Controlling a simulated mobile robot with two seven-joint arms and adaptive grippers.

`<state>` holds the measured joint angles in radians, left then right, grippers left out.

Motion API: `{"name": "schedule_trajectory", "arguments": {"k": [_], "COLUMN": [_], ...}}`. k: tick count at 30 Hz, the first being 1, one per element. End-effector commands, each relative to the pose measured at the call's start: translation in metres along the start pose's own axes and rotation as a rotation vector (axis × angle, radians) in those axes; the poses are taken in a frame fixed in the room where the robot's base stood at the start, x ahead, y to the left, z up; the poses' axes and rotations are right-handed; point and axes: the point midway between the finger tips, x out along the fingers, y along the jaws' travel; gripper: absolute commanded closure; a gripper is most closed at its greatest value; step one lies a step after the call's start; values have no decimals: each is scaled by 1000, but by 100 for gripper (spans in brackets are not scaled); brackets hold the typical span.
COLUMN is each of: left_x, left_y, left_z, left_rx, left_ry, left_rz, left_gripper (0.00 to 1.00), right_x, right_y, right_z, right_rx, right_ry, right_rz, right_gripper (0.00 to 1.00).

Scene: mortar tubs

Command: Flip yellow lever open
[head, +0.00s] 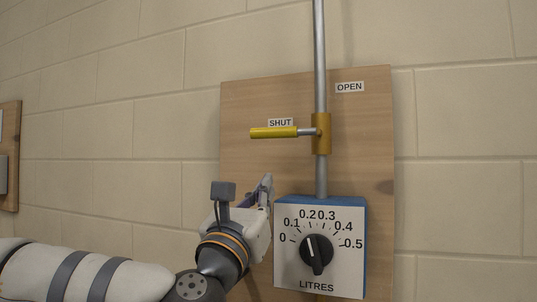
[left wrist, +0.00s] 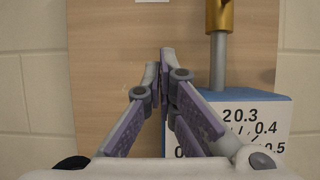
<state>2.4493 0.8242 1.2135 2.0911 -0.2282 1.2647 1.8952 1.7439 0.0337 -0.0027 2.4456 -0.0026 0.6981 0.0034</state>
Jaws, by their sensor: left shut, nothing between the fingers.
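The yellow lever (head: 273,132) sticks out to the left from a brass-coloured valve body (head: 321,133) on a vertical grey pipe, level and just under the SHUT label (head: 280,122). The OPEN label (head: 349,87) is up and to the right of the pipe. My left gripper (head: 267,180) is shut and empty, below the lever and apart from it, in front of the wooden board. In the left wrist view its fingertips (left wrist: 167,52) meet, with the valve body (left wrist: 219,14) at the upper right; the lever is out of that view. My right gripper is not in view.
A blue box with a white LITRES dial (head: 318,246) sits under the pipe, close to the right of my left gripper. The wooden board (head: 245,105) is fixed on a cream block wall. Another board (head: 9,150) is at the far left.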

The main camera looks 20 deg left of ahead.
Motion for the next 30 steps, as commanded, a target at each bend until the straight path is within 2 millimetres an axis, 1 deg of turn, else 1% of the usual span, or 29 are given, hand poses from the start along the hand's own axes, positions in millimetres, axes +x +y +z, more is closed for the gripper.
{"name": "schedule_trajectory", "arguments": {"k": [1,6,7,9,12,15,26,30], "left_x": [12,48,48,50,52,53,53,57], "left_y": [0,0,-1,-1,-1,0,0,1], "left_z": [4,4,16,30,39,41,38,38], "left_rx": [2,3,1,1,1,1,1,16], "left_ry": [-4,-4,-10,-12,-9,-4,2,1], "left_rz": [1,1,-1,-2,-2,-1,-1,-7], "left_gripper": [100,100,100,100,100,100,100,100], "right_x": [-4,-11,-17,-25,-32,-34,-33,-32], "right_y": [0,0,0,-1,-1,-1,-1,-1], "right_z": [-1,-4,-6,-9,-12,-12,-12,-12], "right_rx": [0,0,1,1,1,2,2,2], "right_ry": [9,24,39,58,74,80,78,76], "right_rz": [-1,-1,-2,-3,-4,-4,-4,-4], "right_gripper": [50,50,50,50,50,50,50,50]}}
